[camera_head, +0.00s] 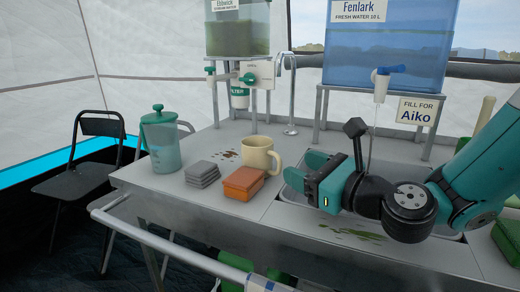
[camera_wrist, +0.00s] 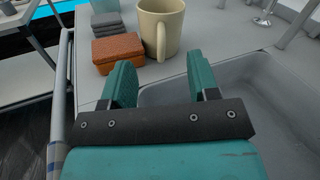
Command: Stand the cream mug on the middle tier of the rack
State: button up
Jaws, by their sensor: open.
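The cream mug (camera_head: 257,154) stands upright on the grey table, behind an orange box, with its handle toward the right. In the wrist view the mug (camera_wrist: 165,25) is ahead of my fingers, its handle facing me. My gripper (camera_head: 312,170) is open and empty to the right of the mug and apart from it. In the wrist view my gripper (camera_wrist: 163,82) shows two green fingers spread, with nothing between them. I cannot make out the rack in either view.
The orange box (camera_head: 243,184) and folded grey cloths (camera_head: 202,174) sit left of my gripper. A teal lidded jug (camera_head: 160,142) stands farther left. A sink basin (camera_wrist: 240,95) lies under and right of my gripper. Water tanks (camera_head: 385,50) stand on frames behind. A front rail (camera_head: 170,245) edges the table.

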aim_at(279, 157)
jog(key=x, duration=0.2)
jog(key=shift+w+a+p, duration=0.25)
jog(key=shift+a+p, duration=0.05)
jog(key=p+x, duration=0.1)
jog(key=x, duration=0.4)
jog(key=shift+w+a+r, duration=0.1)
jog(key=shift+w+r, duration=0.05)
grip_shut()
